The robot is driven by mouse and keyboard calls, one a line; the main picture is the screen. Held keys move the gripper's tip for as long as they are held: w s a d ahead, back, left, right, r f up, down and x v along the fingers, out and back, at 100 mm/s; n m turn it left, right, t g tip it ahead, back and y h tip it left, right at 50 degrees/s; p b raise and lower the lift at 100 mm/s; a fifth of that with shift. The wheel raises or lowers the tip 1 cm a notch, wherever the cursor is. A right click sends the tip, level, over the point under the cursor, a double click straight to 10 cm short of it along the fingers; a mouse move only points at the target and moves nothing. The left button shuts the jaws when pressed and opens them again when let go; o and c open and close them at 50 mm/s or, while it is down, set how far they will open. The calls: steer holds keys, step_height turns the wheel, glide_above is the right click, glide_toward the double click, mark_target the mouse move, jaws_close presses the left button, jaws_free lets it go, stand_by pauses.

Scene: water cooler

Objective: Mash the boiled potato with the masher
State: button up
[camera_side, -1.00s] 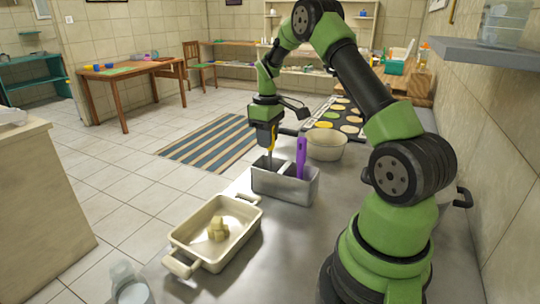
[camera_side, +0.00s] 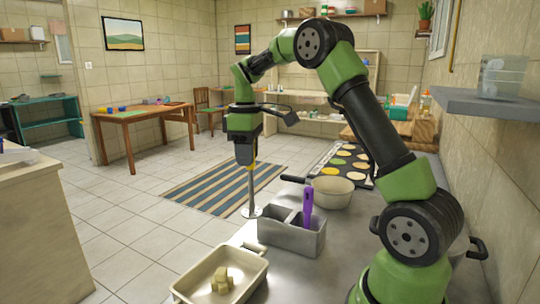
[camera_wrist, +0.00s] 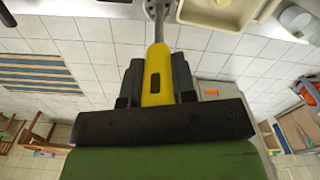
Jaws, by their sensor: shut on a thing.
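My gripper (camera_side: 245,155) is shut on the yellow handle of the masher (camera_side: 251,188). The masher hangs upright, its metal shaft and round perforated plate below the jaws, beside the grey caddy (camera_side: 290,238) in the picture. In the wrist view, the yellow handle (camera_wrist: 157,75) sits between the fingers, and the plate shows at the top edge. The boiled potato (camera_side: 221,281), pale yellow chunks in a heap, lies in a cream baking dish (camera_side: 205,266) at the lower front. The dish also shows at the top right of the wrist view (camera_wrist: 222,16).
A purple-handled utensil (camera_side: 307,204) stands in the caddy. A cream saucepan (camera_side: 332,192) and a dark griddle with round pancakes (camera_side: 341,162) are behind it. A grey shelf (camera_side: 485,103) juts from the right wall. The counter right of the dish is clear.

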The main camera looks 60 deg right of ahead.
steer(key=a+n, duration=0.5)
steer(key=a, duration=0.8)
steer(key=shift+n, duration=0.3)
steer(key=shift+s+a+f, duration=0.15)
steer(key=shift+f, duration=1.2)
steer(key=shift+s+a+f, duration=0.15)
steer(key=shift+f, duration=1.75)
step_height(320, 180, up, 7)
